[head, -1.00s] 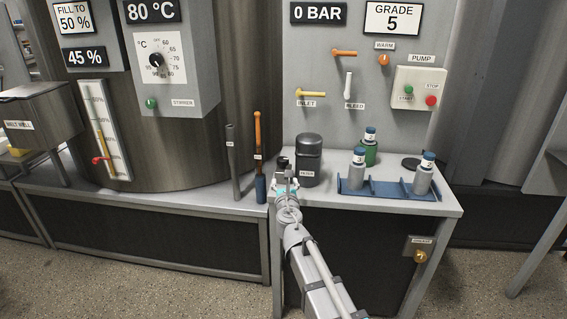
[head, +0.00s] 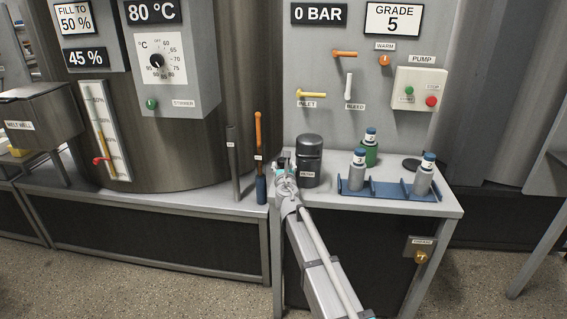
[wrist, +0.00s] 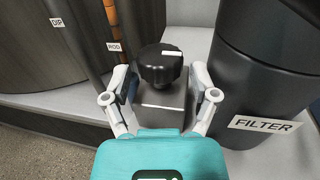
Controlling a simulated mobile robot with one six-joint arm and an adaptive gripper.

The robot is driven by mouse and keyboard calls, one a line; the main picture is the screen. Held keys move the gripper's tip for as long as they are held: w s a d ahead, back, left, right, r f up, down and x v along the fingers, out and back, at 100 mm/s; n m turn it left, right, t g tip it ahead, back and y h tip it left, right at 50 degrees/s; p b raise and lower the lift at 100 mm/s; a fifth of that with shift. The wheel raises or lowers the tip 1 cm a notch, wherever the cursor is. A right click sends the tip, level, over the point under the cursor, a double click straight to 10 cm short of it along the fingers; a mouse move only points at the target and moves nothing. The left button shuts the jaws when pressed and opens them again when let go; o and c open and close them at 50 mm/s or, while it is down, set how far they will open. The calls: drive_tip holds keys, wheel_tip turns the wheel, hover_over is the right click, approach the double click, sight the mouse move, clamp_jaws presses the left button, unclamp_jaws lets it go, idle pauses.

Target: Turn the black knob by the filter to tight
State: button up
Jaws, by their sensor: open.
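The black knob (wrist: 159,66) shows in the wrist view, with a lobed rim and a white mark on its top pointing to the right. It sits on a small grey block (wrist: 160,104) beside the dark filter canister (wrist: 262,70), labelled FILTER. My gripper (wrist: 160,90) is open, with one finger on each side of the block and knob. I cannot tell whether the fingers touch either. In the head view my gripper (head: 284,166) is just left of the filter canister (head: 309,160) and largely hides the knob.
A dark dip tube (head: 234,165) and an orange-handled rod (head: 259,150) stand to the left. A blue rack (head: 385,188) with bottles is right of the filter. Bare bench (head: 330,201) lies in front of the filter.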

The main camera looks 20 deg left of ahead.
drive_tip(key=shift+x, duration=1.4)
drive_tip(key=c, duration=0.9)
